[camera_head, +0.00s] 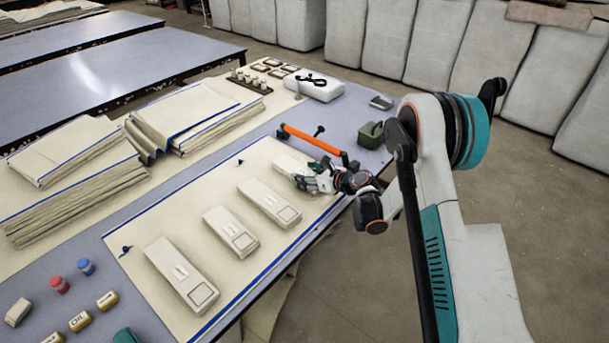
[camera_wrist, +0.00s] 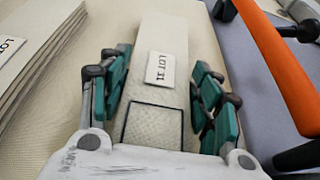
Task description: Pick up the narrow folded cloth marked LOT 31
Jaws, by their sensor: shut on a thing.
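The narrow folded cloth marked LOT 31 (camera_wrist: 165,35) is cream, with a white label and a black outlined square at its near end. In the head view its far part (camera_head: 287,164) shows at the right end of a row on the cream sheet. My gripper (camera_head: 307,174) is at its near end and hides part of it. In the wrist view my gripper (camera_wrist: 161,85) has its green-padded fingers on both long sides of the cloth, shut on it. The label lies between the fingers. I cannot tell whether the cloth is clear of the sheet.
Other narrow folded cloths lie in the row: a near one (camera_head: 182,272), a middle one (camera_head: 231,231) and one (camera_head: 270,203) beside my gripper. An orange bar (camera_head: 312,139) lies close behind; it shows in the wrist view (camera_wrist: 283,65).

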